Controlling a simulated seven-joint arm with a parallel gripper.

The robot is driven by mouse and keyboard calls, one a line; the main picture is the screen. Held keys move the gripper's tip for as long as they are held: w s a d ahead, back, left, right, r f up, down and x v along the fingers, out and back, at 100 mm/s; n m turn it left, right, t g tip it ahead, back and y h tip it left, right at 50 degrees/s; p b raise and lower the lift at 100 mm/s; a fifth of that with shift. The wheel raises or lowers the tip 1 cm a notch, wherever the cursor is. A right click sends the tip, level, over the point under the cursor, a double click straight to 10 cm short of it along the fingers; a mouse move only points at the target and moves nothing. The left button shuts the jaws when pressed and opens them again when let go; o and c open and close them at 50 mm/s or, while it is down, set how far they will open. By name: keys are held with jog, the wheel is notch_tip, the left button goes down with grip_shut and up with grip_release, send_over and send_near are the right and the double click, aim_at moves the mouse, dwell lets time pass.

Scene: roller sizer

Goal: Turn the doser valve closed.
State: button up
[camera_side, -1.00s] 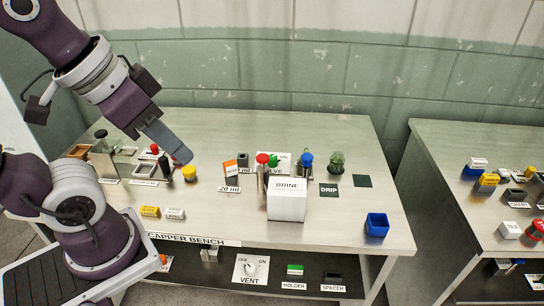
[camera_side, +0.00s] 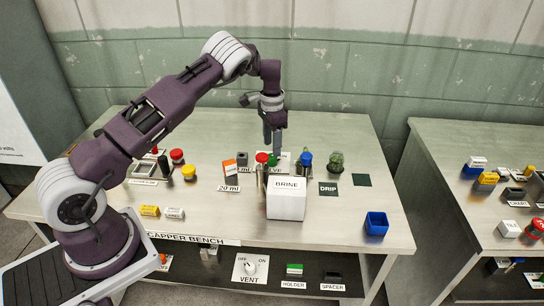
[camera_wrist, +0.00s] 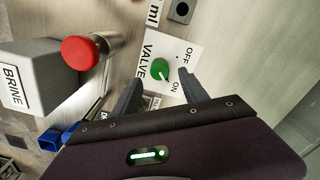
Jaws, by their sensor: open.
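The valve is a round green knob (camera_wrist: 160,69) with a white pointer mark, on a white plate (camera_wrist: 174,50) lettered VALVE, OFF and ON. The pointer mark points toward the ON side of the plate. In the side view, the knob (camera_side: 272,160) is partly hidden behind the bottles, and the plate (camera_side: 285,156) shows only in part. My gripper (camera_wrist: 161,84) is open and empty, pointing down over the plate. In the wrist view its two fingers lie either side of the knob, apart from it. It also shows in the side view (camera_side: 272,150).
A red-capped bottle (camera_wrist: 92,48) and the BRINE box (camera_wrist: 30,68) stand close to the valve. A blue-capped bottle (camera_side: 306,160) and a dark green jar (camera_side: 336,161) stand to its right. A separate VENT knob (camera_side: 250,267) sits on the lower shelf. The bench behind the valve is clear.

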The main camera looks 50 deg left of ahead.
aim_at(272, 160)
notch_tip(272, 160, down, 5)
jog(key=shift+f, duration=0.15)
jog(key=shift+c, duration=0.2)
grip_shut()
